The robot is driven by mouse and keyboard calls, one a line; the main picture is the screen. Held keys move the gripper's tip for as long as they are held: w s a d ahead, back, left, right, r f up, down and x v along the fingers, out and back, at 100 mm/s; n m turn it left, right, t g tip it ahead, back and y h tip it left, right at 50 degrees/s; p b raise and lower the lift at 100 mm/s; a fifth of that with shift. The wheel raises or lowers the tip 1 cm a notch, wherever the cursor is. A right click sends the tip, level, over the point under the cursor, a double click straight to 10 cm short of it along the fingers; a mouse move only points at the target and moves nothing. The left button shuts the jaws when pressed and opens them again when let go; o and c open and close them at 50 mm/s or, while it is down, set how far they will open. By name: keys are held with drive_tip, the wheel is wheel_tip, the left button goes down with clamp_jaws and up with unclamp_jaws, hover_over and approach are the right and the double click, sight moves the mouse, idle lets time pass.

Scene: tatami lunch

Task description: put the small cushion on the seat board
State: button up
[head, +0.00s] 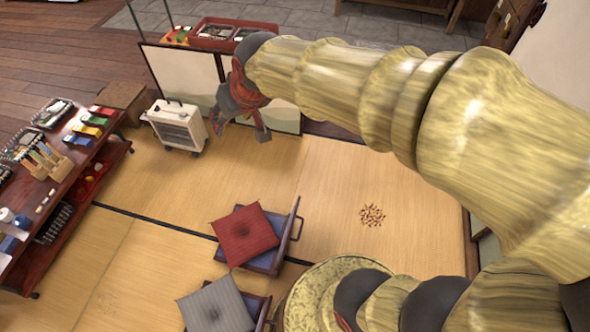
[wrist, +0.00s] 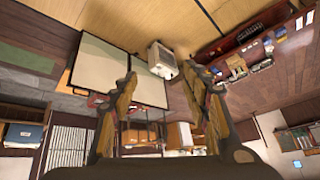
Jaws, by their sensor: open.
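A red square cushion (head: 245,233) lies askew on a low seat with a blue pad (head: 271,260) and a dark wooden back, in the head view. A grey square cushion (head: 215,307) lies on a similar low seat (head: 255,303) in front of it. I cannot tell which seat is the seat board. My gripper (head: 241,128) hangs in front of the white panels, well beyond both cushions. In the wrist view my gripper (wrist: 160,78) has its fingers spread with nothing between them. Neither cushion shows in the wrist view.
A white heater (head: 178,126) stands left of my gripper. A dark red shelf table (head: 62,190) with many goods stands at the left. Low white panels (head: 190,75) stand behind. Small brown bits (head: 372,215) lie on the mat. The mat between heater and seats is clear.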

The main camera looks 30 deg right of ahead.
drive_tip(key=s+d, duration=0.2)
drive_tip(key=s, duration=0.7)
drive_tip(key=s+d+g+h, duration=0.1)
drive_tip(key=s+d, duration=0.2)
drive_tip(key=s, duration=0.7)
drive_tip(key=shift+s+f, duration=0.2)
drive_tip(key=shift+f, duration=0.25)
wheel_tip(320, 180, up, 4)
drive_tip(key=p, duration=0.4)
